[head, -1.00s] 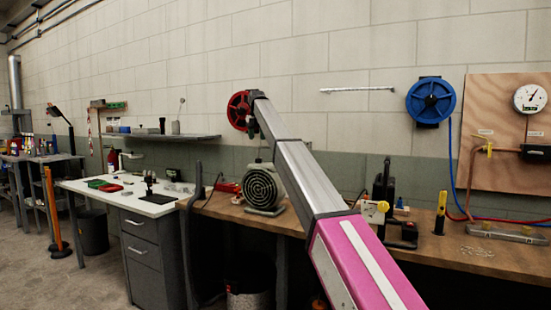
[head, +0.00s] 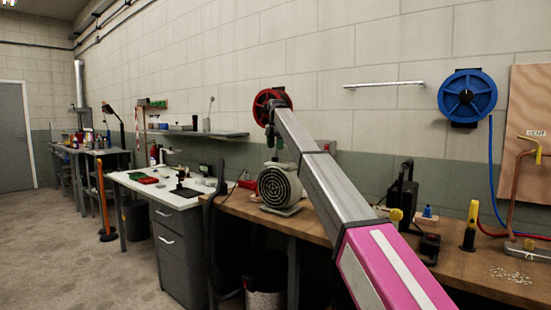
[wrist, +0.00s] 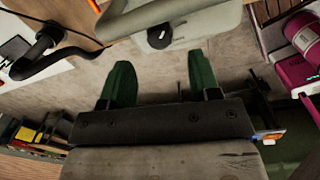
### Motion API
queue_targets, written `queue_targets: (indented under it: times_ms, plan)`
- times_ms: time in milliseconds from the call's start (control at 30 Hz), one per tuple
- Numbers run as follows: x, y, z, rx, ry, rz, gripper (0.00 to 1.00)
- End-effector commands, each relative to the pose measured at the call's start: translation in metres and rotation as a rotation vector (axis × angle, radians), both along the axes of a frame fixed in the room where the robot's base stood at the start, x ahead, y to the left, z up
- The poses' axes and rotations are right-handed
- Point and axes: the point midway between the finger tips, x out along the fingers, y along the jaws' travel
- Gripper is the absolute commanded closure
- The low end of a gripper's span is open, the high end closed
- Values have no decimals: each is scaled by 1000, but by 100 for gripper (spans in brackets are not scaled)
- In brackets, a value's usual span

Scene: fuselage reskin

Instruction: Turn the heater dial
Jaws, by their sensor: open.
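The heater (head: 280,187) is a pale unit with a round dark grille, standing on the wooden bench in the head view. In the wrist view a pale grey-beige casing (wrist: 205,22), which looks like the heater, fills the top middle. A round black dial (wrist: 159,37) with a light pointer mark sits on it. My gripper (wrist: 160,80) shows two green fingers, apart and with nothing between them. The dial lies beyond the fingertips, roughly in line with the gap, and is not touched. In the head view the gripper (head: 279,148) is small, above the heater; the dial cannot be made out there.
The wooden bench (head: 373,255) also carries a black-handled tool (head: 402,190) and a yellow-black tool (head: 470,225) at right. A white-topped cabinet (head: 150,188) stands left. A red reel (head: 262,105) hangs behind my arm. A dark curved hose (wrist: 50,55) lies left in the wrist view.

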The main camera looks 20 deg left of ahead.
Motion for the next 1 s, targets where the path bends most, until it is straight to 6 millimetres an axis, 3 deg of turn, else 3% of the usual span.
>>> queue_targets:
  times_ms: [100,300,633,667,800,1000]
  plan:
    - [-1,0,-24,-1,1,0,43]
    - [0,1,-51,-1,-1,1,43]
    - [1,2,-57,-1,-1,1,43]
    - [1,2,-57,-1,-1,1,47]
    - [1,2,-57,-1,-1,1,92]
    - [1,2,-57,0,-1,15,93]
